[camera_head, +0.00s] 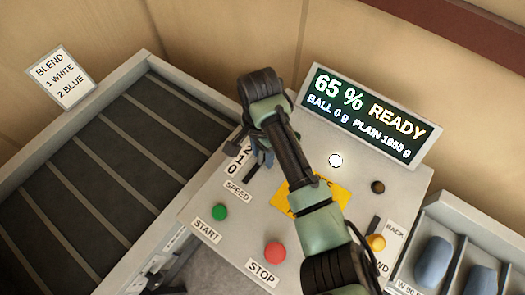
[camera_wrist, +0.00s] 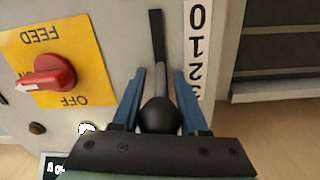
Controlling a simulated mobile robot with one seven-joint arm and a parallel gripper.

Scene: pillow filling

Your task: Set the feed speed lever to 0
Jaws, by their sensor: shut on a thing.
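The feed speed lever has a black ball knob (camera_wrist: 158,115) and a grey shaft in a dark slot. Beside the slot is a white scale strip (camera_wrist: 197,40) with 0 at the top and 3 at the bottom in the wrist view. My gripper (camera_wrist: 160,112) has its blue fingers shut on the knob, one on each side. The knob lies toward the 3 end, and the bare slot shows beside 0. In the head view my gripper (camera_head: 262,152) is at the SPEED scale (camera_head: 236,158), and my arm hides most of the lever.
A red FEED/OFF knob (camera_wrist: 50,73) sits on a yellow plate near the lever. The panel also has a green START button (camera_head: 219,211), a red STOP button (camera_head: 275,253) and a display (camera_head: 368,115) reading 65 % READY. A dark conveyor (camera_head: 110,150) lies left.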

